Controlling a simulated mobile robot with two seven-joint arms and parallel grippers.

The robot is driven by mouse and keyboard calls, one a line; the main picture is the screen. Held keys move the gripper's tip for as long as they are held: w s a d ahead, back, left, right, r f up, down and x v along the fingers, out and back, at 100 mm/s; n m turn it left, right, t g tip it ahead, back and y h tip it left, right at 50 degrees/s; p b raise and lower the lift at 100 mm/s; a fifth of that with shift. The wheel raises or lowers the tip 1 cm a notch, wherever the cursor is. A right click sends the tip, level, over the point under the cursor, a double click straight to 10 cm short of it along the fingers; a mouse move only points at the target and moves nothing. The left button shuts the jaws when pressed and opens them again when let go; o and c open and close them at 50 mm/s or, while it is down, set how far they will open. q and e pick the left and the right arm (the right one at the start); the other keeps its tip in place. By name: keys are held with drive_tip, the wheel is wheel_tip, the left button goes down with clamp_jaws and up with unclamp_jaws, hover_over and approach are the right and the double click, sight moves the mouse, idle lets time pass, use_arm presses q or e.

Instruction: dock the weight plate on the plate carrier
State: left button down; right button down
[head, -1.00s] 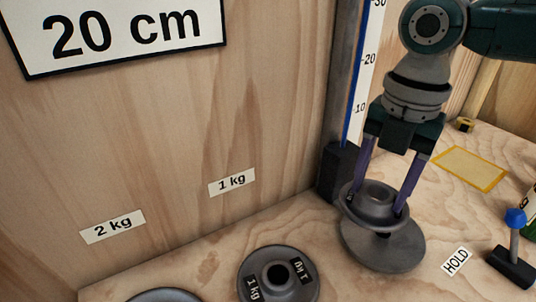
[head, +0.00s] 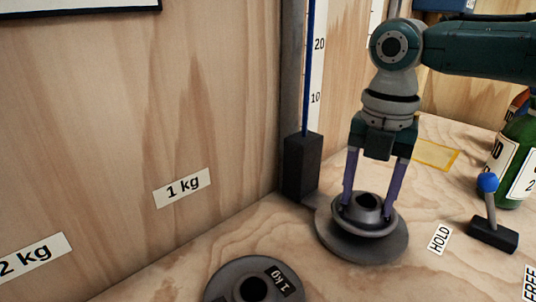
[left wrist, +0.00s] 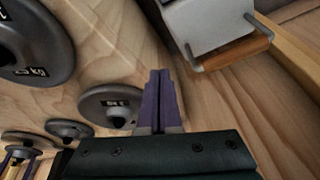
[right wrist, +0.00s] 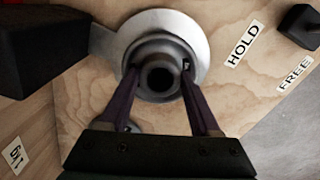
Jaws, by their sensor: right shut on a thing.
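My right gripper (head: 373,198) is shut on a small dark grey weight plate (head: 352,214), with a purple finger on each side of its raised hub. The weight plate is level over the wider grey disc of the plate carrier (head: 338,243), which joins the black block (head: 301,168) on the column. In the right wrist view, the weight plate (right wrist: 160,50) looks roughly centred over the pale carrier disc (right wrist: 195,30). I cannot tell whether they touch. My left gripper (left wrist: 160,75) shows only in the left wrist view, shut and empty.
A 1 kg plate (head: 222,283) lies at the front. Several plates, including a large one (left wrist: 55,45), show in the left wrist view. A blue-knobbed lever (head: 489,205) stands right of the carrier by the HOLD label (head: 439,238). A green bottle (head: 514,155) is behind it.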

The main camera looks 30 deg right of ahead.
drive_tip(key=shift+d+f, duration=0.1)
drive_tip(key=shift+f, duration=0.25)
drive_tip(key=shift+r, duration=0.1)
idle(0.5)
drive_tip(key=shift+p, duration=0.35)
idle(0.5)
